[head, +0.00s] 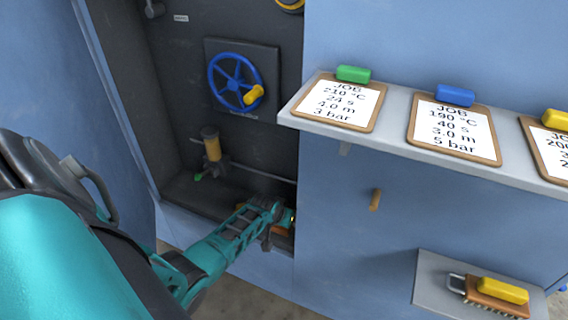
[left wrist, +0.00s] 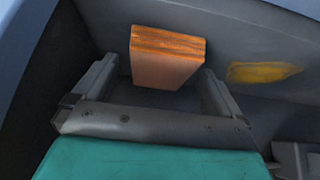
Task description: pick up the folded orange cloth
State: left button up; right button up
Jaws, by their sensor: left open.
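The folded orange cloth (left wrist: 168,50) is a thick block with a striped edge on top. In the left wrist view it stands on the dark floor of the recess, ahead of and between my fingers. In the head view only a small orange bit (head: 282,229) of it shows beside my gripper. My left gripper (left wrist: 158,78) is open, with one finger on each side of the cloth's near end and gaps visible. In the head view the left gripper (head: 277,217) reaches into the lower right corner of the recess. My right gripper is in neither view.
A blue handwheel (head: 232,80) and an upright brass-coloured fitting (head: 211,146) are above the arm in the recess. A yellow flat patch (left wrist: 262,73) lies right of the cloth. A shelf (head: 395,146) with clipboards and a lower shelf (head: 435,285) with a brush (head: 496,296) are at right.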

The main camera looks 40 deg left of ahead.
pick_arm(q)
jog(key=shift+c, duration=0.6)
jog(key=c, duration=1.1)
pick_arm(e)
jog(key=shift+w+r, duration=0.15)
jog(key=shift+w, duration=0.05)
